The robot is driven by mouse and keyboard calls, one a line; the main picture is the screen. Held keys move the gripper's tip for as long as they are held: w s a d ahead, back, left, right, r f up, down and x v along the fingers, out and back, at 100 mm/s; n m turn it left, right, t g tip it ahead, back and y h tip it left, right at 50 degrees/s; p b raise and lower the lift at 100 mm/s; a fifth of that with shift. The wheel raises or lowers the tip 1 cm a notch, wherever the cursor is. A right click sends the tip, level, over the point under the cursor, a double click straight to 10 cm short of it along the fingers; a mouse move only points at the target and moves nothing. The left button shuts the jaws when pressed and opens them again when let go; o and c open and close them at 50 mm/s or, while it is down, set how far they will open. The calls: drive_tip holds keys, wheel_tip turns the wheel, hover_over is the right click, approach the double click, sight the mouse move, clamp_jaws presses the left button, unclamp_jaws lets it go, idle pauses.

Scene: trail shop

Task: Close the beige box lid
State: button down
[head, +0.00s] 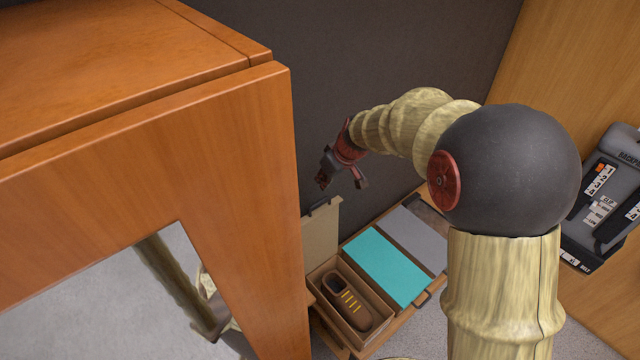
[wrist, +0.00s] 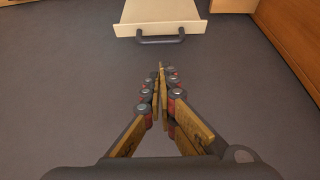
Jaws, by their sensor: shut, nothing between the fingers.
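The beige box (head: 366,341) stands low beside the orange cabinet, with a brown yellow-laced shoe (head: 352,308) inside. Its beige lid (head: 322,238) stands raised and open at the box's far left edge, with a dark handle (head: 321,204) on its upper edge. In the wrist view, the lid (wrist: 160,12) is at the top and its handle (wrist: 162,39) points toward my fingers. My gripper (head: 341,176) is above the lid in the head view. In the wrist view my gripper (wrist: 161,72) is shut and empty, its tips apart from the handle.
A turquoise lid (head: 384,266) and a grey lid (head: 415,238) lie flat to the right of the beige box. The large orange wooden cabinet (head: 240,140) stands close on the left. A dark wall (head: 360,50) is behind. A grey backpack display (head: 605,200) is at right.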

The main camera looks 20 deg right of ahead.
drive_tip(key=x, duration=0.8)
drive_tip(key=shift+f+p, duration=0.4)
drive_tip(key=shift+p, duration=0.05)
drive_tip(key=shift+f+b, duration=0.1)
drive_tip(key=shift+b, duration=0.5)
